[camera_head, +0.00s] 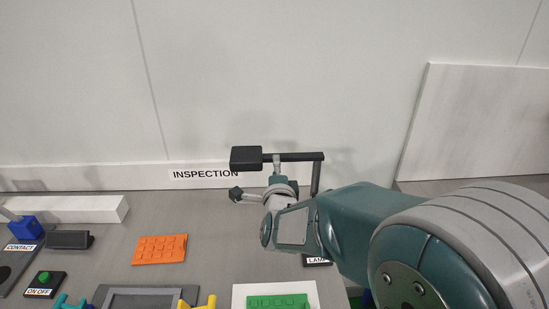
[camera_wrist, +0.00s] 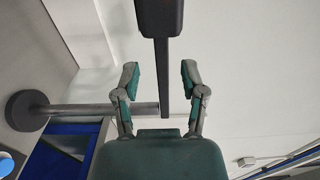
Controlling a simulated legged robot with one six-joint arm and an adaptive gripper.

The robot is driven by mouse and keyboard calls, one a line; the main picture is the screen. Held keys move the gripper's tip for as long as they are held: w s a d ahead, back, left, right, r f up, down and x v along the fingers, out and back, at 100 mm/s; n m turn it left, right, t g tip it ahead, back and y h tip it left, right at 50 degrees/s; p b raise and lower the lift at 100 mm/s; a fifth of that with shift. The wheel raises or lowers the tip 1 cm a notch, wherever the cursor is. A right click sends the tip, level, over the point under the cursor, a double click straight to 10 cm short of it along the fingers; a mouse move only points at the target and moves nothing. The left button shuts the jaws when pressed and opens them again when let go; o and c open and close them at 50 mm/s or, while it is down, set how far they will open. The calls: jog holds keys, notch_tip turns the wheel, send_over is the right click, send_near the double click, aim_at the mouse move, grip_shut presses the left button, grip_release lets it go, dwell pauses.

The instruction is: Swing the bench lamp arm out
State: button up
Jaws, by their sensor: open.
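The bench lamp has a black box-like head (camera_head: 246,158), a dark horizontal arm (camera_head: 302,157) and an upright post (camera_head: 317,177). Its arm runs along the wall with the head at the left end. My gripper (camera_head: 256,181) is open near the head end of the arm. In the wrist view the lamp arm (camera_wrist: 163,92) passes between the spread fingers of my gripper (camera_wrist: 160,74), with a visible gap on both sides. The lamp head (camera_wrist: 159,18) is beyond the fingertips, and the post (camera_wrist: 85,110) leads to a round base (camera_wrist: 26,110). The LAMP label (camera_head: 317,261) is partly hidden by my arm.
An orange studded plate (camera_head: 160,249) lies on the grey bench, with a green studded plate (camera_head: 277,302) at the front. A green button (camera_head: 44,277) and a blue block (camera_head: 25,228) are at left. The wall with the INSPECTION sign (camera_head: 206,174) is close behind the lamp.

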jog(key=w, duration=0.4)
jog(key=shift+w+a, duration=0.25)
jog(key=shift+w, duration=0.05)
jog(key=shift+w+d, duration=0.1)
grip_shut()
